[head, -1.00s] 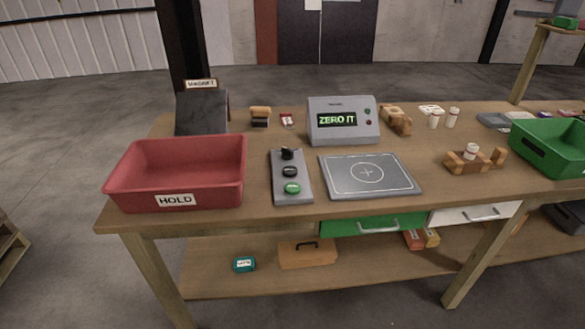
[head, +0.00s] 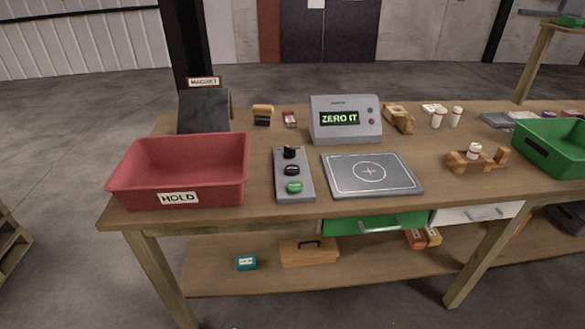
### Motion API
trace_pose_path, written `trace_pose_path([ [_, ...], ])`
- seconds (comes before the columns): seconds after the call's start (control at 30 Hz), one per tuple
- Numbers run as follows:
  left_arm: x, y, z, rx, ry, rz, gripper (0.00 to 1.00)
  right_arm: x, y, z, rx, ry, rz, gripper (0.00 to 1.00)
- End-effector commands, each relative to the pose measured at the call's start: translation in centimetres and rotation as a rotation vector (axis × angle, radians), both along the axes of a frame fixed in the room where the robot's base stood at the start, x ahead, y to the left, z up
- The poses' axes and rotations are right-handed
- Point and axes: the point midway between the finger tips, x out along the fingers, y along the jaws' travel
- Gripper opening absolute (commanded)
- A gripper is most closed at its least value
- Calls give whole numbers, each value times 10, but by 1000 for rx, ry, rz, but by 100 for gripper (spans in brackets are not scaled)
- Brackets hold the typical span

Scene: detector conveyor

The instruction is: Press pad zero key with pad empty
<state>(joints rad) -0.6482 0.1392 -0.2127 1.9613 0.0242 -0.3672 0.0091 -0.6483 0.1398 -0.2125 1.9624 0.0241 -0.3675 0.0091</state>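A grey scale pad (head: 345,185) with a white circle and cross lies flat on the bench, and nothing rests on it. Behind it a grey display box (head: 346,131) reads "ZERO IT" in green. The box has a green and a red button on its right side. Left of the pad is a grey key panel (head: 281,184) with a black knob (head: 289,152), a black button (head: 292,170) and a green button (head: 294,187). The lettering on the buttons is too small to read. Neither of my grippers shows in the head view.
A red "HOLD" bin (head: 222,191) stands at the left, with a "MAGNET" block (head: 203,110) behind it. A wooden holder (head: 478,161) with a white bottle and a green bin (head: 565,150) are at the right. Below hang a green drawer (head: 345,225) and a white drawer (head: 455,216).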

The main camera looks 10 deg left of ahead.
Motion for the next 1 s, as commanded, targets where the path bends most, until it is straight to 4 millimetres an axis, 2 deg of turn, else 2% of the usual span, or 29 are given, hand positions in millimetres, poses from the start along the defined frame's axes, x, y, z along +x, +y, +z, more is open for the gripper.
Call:
trace_pose_path([
  [0.03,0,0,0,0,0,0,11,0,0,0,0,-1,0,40],
  [0.07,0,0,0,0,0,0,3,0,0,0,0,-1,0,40],
  [0.1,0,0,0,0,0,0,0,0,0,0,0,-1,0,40],
  [1.0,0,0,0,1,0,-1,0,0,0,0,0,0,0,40],
])
